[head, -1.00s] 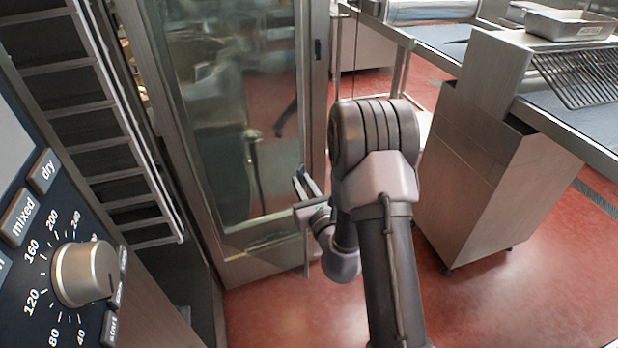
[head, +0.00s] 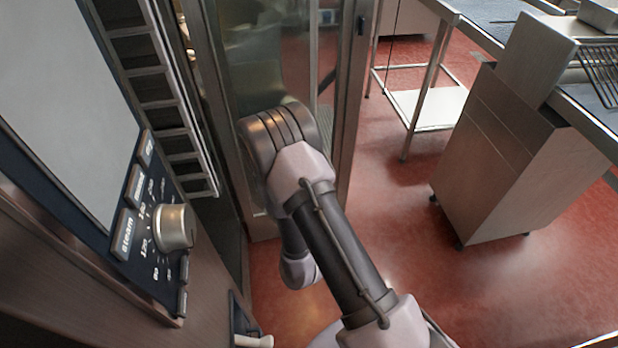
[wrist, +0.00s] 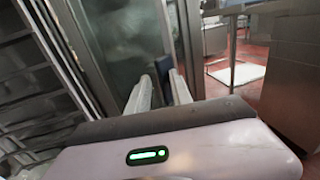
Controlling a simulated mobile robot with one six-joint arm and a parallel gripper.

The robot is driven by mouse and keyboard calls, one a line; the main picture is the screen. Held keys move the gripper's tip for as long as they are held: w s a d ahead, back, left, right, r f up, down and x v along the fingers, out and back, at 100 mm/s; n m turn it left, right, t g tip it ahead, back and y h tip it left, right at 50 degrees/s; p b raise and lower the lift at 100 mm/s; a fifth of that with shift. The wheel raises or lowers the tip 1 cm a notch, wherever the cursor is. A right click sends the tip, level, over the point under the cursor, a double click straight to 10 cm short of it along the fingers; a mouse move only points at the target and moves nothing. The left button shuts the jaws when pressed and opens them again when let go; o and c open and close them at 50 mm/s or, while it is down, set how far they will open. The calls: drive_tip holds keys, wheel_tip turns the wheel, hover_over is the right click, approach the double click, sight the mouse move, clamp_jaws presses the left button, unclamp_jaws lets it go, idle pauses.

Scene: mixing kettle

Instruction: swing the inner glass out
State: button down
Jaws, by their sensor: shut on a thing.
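The inner glass (head: 240,50) is a tall, see-through pane in the metal-framed door at the upper middle of the head view. It also shows in the wrist view (wrist: 122,40), left of the fingers. I cannot clearly tell the pane from the outer glass behind it. My gripper (wrist: 160,92) is shut on the pane's right-hand edge, with one finger on each side. In the head view my arm hides the gripper and the lower part of the pane.
The oven control panel with a knob (head: 173,228) stands close at the left, beside rack rails (head: 165,105). A steel cabinet (head: 515,160) stands at the right, with a low white shelf (head: 430,108) behind it. Red floor (head: 400,235) between is clear.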

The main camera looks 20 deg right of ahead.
drive_tip(key=c, duration=1.6)
unclamp_jaws()
drive_tip(key=shift+w+a+r+y, duration=0.3)
drive_tip(key=shift+w+a+r, duration=0.1)
drive_tip(key=shift+a, duration=0.1)
drive_tip(key=shift+o, duration=0.4)
drive_tip(key=shift+w+a+f, duration=0.15)
drive_tip(key=shift+w+f, duration=0.05)
drive_tip(key=shift+w, duration=0.1)
drive_tip(key=shift+s, duration=0.1)
drive_tip(key=p+v, duration=0.1)
drive_tip(key=v, duration=0.6)
drive_tip(key=shift+s, duration=0.4)
drive_tip(key=shift+f, duration=0.15)
